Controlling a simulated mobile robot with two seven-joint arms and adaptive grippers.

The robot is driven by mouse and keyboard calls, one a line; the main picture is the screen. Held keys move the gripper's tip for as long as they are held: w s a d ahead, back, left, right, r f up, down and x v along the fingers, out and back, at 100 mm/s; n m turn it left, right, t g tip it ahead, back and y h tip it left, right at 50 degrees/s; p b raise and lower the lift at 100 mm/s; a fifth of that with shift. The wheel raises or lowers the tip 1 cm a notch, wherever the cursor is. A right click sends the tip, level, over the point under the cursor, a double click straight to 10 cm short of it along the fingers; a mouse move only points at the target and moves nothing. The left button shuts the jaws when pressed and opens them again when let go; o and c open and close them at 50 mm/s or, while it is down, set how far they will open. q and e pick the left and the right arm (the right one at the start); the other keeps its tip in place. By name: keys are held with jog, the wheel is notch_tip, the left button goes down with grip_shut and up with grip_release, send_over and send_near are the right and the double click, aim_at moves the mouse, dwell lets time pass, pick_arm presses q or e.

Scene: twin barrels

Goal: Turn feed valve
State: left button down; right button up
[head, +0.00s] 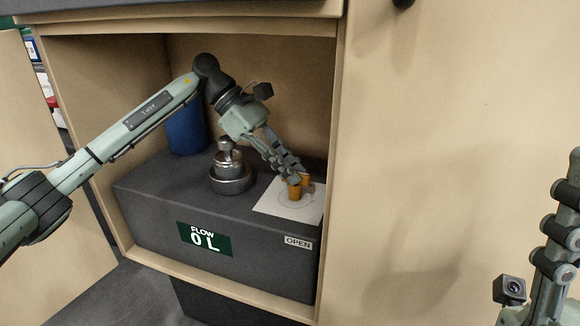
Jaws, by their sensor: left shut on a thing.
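My left gripper (297,177) reaches into the open cabinet from above and is shut on an orange valve handle (296,192). The handle stands on a white square plate (266,206) with a circle marked on it, on top of a dark grey box (150,205). The fingers hide part of the handle. An "OPEN" label (298,242) is on the box's front, below the plate. A green sign (204,239) on the front reads "FLOW 0 L".
A metal fitting with a round knob (229,172) stands on the box, left of the plate. A blue cylinder (186,130) stands behind it. The cabinet's right wall (337,150) is close beside the plate. An open door (45,180) is at the left.

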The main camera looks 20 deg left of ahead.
pick_arm(q)
jog(key=c, duration=1.5)
grip_release()
jog(key=shift+c, duration=0.2)
